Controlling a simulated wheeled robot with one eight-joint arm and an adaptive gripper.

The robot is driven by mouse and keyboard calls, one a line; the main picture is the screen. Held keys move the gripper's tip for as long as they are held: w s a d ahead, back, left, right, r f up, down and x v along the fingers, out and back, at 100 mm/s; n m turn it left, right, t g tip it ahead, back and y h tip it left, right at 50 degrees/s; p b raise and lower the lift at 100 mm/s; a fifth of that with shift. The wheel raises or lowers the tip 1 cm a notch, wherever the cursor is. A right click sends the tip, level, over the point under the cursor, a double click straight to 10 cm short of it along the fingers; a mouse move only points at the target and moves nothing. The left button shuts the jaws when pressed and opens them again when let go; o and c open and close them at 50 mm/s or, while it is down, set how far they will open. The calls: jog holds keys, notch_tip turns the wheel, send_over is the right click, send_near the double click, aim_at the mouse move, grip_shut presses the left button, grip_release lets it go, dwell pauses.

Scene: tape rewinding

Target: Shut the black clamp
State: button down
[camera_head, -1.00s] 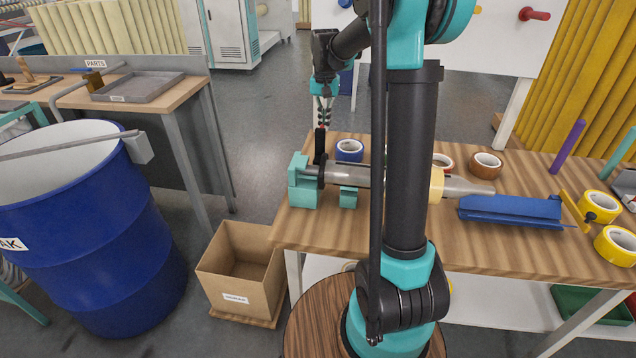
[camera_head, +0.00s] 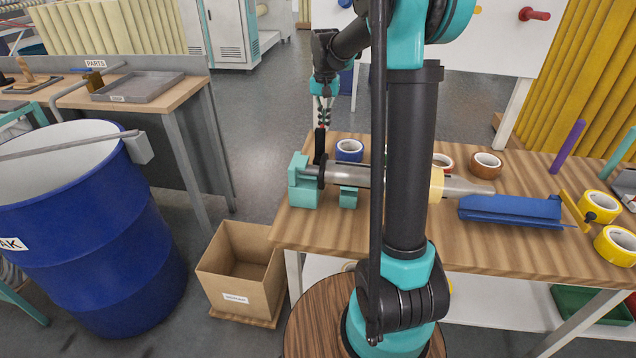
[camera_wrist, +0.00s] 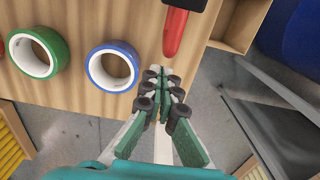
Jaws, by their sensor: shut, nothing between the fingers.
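The black clamp (camera_head: 320,147) stands upright at the left end of the spindle, beside the teal end bracket (camera_head: 301,180). Its red tip is at the top. In the wrist view a red handle end (camera_wrist: 175,32) points towards my fingers. My gripper (camera_head: 323,122) is shut and empty, pointing down just above the clamp's top. In the wrist view my gripper (camera_wrist: 168,82) is close to the red end, with a small gap seeming to remain. The grey spindle (camera_head: 348,176) lies along the table and is partly hidden by my arm.
A blue tape roll (camera_head: 349,150) lies behind the spindle, near the clamp. A brown roll (camera_head: 486,165), yellow rolls (camera_head: 616,245) and a blue trough (camera_head: 510,210) are to the right. A cardboard box (camera_head: 240,262) stands on the floor beside the wooden table (camera_head: 330,232).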

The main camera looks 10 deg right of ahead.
aim_at(320, 130)
jog(key=shift+s, duration=0.1)
jog(key=shift+s+a+r, duration=0.45)
jog(key=shift+s+r, duration=0.3)
jog(key=shift+s, duration=0.6)
jog(key=shift+s+a+r, duration=0.45)
jog(key=shift+s+r, duration=0.35)
jog(key=shift+s, duration=0.6)
jog(key=shift+s+a+r, duration=0.45)
jog(key=shift+s+r, duration=0.3)
jog(key=shift+s, duration=0.6)
jog(key=s+a+f, duration=0.2)
jog(key=s+a, duration=0.1)
jog(key=s, duration=0.8)
jog(key=shift+s+a, duration=0.3)
jog(key=shift+a, duration=0.05)
notch_tip(320, 130, up, 8)
jog(key=shift+w+r, duration=0.15)
